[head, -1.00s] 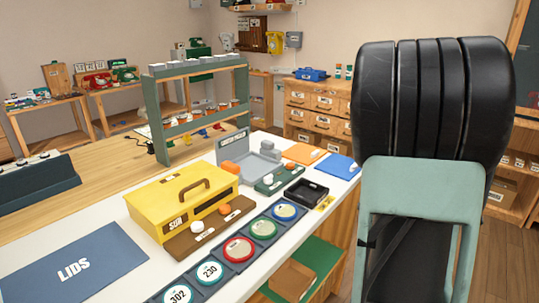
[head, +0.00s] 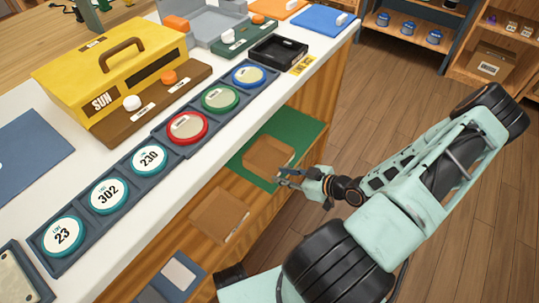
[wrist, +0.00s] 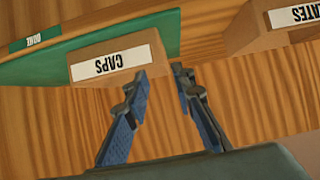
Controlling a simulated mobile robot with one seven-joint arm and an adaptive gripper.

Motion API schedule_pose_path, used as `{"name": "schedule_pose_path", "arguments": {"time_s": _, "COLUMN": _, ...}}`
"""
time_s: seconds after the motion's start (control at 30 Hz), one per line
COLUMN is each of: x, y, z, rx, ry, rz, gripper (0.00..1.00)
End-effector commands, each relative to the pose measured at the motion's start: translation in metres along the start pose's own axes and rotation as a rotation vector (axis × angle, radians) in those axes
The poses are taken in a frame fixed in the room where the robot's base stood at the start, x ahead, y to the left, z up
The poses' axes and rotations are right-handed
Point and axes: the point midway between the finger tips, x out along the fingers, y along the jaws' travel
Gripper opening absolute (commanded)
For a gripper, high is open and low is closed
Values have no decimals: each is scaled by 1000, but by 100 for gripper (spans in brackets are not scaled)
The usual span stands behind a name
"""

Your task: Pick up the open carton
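A brown carton (head: 268,153) sits on a green mat (head: 303,131) on the shelf below the white counter. In the wrist view the same carton (wrist: 113,60) shows a label reading CAPS, upside down. A second brown carton (head: 220,214) stands on the bare wood nearer me; in the wrist view this carton (wrist: 285,25) shows a label ending in ATES. I cannot clearly tell how open either top is. My gripper (head: 289,176) is at the shelf's front edge, beside the CAPS carton. In the wrist view my gripper (wrist: 160,80) is open, with nothing between its fingers.
The white counter (head: 115,243) overhangs the shelf. The wooden floor (head: 400,95) to the right is clear.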

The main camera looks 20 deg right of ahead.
Motion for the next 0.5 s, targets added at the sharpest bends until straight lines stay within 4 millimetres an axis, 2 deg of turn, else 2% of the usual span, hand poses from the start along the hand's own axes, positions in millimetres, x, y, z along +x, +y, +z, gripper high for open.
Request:
{"name": "schedule_pose_path", "arguments": {"time_s": 0.17, "x": 11, "y": -13, "z": -12, "rx": 23, "ry": 69, "rz": -8, "gripper": 23}}
{"name": "schedule_pose_path", "arguments": {"time_s": 0.4, "x": 48, "y": -13, "z": -14, "rx": 23, "ry": 73, "rz": -9, "gripper": 23}}
{"name": "schedule_pose_path", "arguments": {"time_s": 0.5, "x": 58, "y": -13, "z": -14, "rx": 23, "ry": 70, "rz": -9, "gripper": 23}}
